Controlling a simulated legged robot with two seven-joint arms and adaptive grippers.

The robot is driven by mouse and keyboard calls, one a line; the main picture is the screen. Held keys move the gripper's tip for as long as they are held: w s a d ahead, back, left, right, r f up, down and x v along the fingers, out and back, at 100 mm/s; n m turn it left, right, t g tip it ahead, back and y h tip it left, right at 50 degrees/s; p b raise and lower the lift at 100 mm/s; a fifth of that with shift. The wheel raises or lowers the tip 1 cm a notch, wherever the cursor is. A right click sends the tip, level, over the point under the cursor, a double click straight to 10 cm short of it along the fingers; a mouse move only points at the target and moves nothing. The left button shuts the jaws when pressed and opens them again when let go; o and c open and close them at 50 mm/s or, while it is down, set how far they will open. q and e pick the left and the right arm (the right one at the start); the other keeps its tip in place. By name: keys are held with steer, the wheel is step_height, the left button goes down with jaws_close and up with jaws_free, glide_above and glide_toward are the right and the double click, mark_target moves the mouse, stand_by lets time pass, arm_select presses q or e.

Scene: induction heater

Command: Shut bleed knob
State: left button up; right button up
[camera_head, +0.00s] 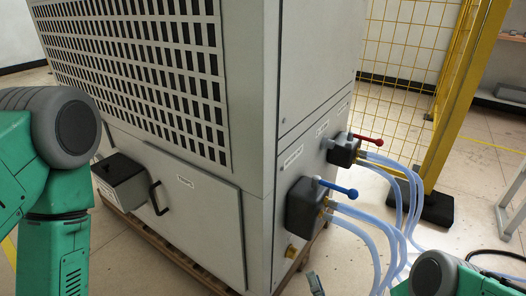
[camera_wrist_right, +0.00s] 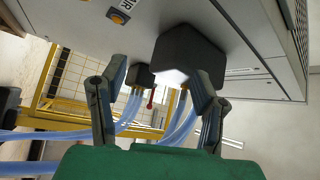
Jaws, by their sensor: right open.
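A small brass-orange knob (camera_head: 291,252), which I take to be the bleed knob, sits low on the grey cabinet's side, below the blue-handled valve. In the right wrist view the orange knob (camera_wrist_right: 118,17) shows near the top, beside a partly cut label. I cannot tell its turn position. My right gripper (camera_wrist_right: 159,72) is open, its two dark fingers spread with nothing held; the knob lies beyond the left fingertip, apart from it. In the head view only a fingertip of the right gripper (camera_head: 316,284) shows, below and right of the knob. My left gripper is out of view.
A dark valve block with a blue handle (camera_head: 333,188) and another with a red handle (camera_head: 366,139) stick out of the cabinet (camera_head: 262,215). Clear blue hoses (camera_head: 383,222) hang from them near my right arm. A yellow fence post (camera_head: 455,105) stands behind.

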steer(key=s+a+f+n+g, duration=0.1)
steer(key=s+f+n+g, duration=0.4)
steer(key=g, duration=0.5)
steer(key=s+d+r+n+g+h, duration=0.4)
steer(key=s+d, duration=0.4)
steer(key=s, duration=0.4)
steer(key=s+d+r+n+g+h, duration=0.1)
steer(key=s+d+r+n+g, duration=0.1)
steer(key=s+d+r+g, duration=0.55)
steer(key=s+r+t+p, duration=0.1)
steer(key=s+r+p, duration=0.2)
steer(key=r+p, duration=1.1)
steer(key=p, duration=0.4)
steer(key=shift+t, duration=0.25)
